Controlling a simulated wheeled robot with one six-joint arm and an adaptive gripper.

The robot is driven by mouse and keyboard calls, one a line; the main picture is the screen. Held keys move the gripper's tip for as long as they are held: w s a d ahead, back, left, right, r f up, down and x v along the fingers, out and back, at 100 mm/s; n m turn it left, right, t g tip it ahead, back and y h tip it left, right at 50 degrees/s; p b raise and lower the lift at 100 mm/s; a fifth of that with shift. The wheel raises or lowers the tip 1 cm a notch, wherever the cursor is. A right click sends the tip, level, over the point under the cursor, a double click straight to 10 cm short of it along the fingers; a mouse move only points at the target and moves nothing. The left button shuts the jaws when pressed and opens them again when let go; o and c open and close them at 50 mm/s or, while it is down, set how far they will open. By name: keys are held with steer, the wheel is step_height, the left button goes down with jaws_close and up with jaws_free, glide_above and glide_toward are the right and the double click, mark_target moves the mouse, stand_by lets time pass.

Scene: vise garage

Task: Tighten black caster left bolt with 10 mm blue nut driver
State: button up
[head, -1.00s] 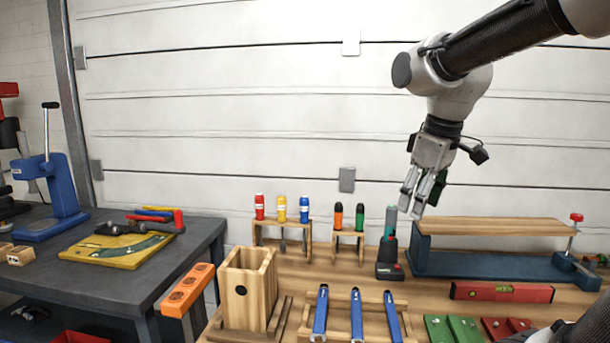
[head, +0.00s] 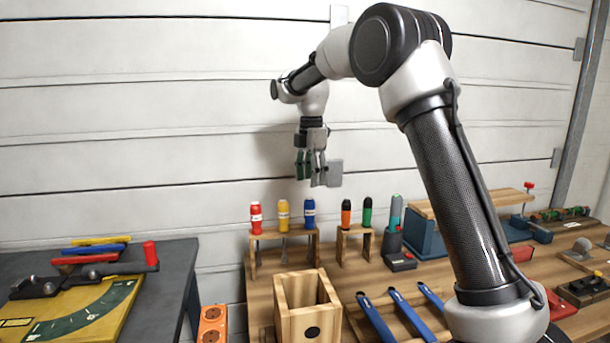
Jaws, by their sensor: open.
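The blue nut driver (head: 309,213) stands handle-up at the right end of a small wooden rack (head: 262,236), beside a yellow driver (head: 283,215) and a red driver (head: 256,217). My gripper (head: 318,185) is open and empty. It points down and appears just above the blue driver's handle, apart from it. I cannot make out a black caster or its left bolt in this view; my arm hides part of the bench on the right.
Orange and green drivers (head: 367,213) stand in a second rack just right. A wooden box (head: 308,305) and several blue-handled tools (head: 408,311) are in front. A vise (head: 425,235) with a wooden board is at right.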

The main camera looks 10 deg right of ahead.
mark_target(310, 198)
steer(key=shift+w+a+f, duration=0.15)
steer(key=shift+w+f, duration=0.05)
steer(key=shift+f, duration=0.05)
step_height(310, 198, down, 8)
steer(key=shift+r, duration=0.2)
steer(key=c, duration=1.1)
steer(key=o, duration=0.4)
steer(key=shift+c, duration=0.2)
steer(key=c, duration=0.4)
steer(key=shift+r, duration=7.2)
